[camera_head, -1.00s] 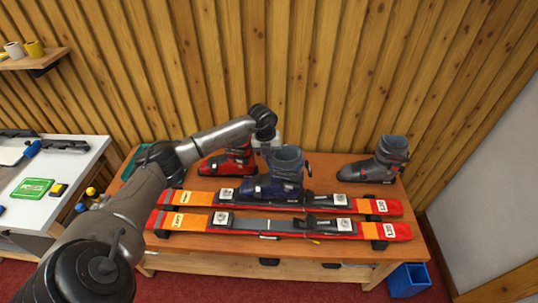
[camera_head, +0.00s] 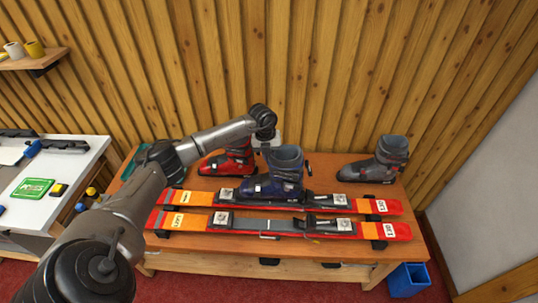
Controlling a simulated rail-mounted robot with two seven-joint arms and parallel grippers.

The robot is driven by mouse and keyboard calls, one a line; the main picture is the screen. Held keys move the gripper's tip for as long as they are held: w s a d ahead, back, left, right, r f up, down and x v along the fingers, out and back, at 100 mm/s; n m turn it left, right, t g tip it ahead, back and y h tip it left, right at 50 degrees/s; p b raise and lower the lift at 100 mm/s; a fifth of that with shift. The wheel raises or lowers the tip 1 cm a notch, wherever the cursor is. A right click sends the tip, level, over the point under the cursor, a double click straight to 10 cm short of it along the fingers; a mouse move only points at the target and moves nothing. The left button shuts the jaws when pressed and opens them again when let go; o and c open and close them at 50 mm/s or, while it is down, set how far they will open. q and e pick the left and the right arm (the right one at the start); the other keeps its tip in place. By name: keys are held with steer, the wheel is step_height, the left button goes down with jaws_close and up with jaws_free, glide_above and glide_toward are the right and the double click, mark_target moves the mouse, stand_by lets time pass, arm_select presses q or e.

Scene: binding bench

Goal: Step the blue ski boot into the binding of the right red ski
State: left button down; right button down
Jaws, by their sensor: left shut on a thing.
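The blue ski boot (camera_head: 272,185) is upright over the middle of the back red ski (camera_head: 371,206), its toe to the left. Its toe is close to the left binding piece (camera_head: 227,194); the heel is near the right binding piece (camera_head: 325,200). I cannot tell whether its sole touches the ski. My left gripper (camera_head: 267,147) is shut on the boot's upper cuff, its fingers partly hidden behind it. The front red ski (camera_head: 399,231) has an orange patch marked LEFT; the back ski's label is too small to read. My right gripper is out of view.
A red boot (camera_head: 226,162) stands behind on the wooden bench (camera_head: 325,176), a grey boot (camera_head: 375,163) at the back right. A blue bin (camera_head: 408,280) is on the floor at right. A white side table (camera_head: 72,170) is at left. The front ski's binding is empty.

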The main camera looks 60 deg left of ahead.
mark_target(270, 175)
arm_select(q)
steer(key=shift+f+b, duration=0.3)
steer(key=shift+f, duration=0.1)
steer(key=shift+f+b, duration=0.6)
steer(key=shift+f, duration=0.5)
stand_by(0.3)
steer(key=c, duration=1.3)
jaws_free()
steer(key=shift+w+r, duration=0.1)
steer(key=o, duration=0.4)
steer(key=shift+f, duration=0.2)
steer(key=o, duration=0.4)
steer(key=shift+r, duration=0.1)
steer(key=shift+r, duration=0.15)
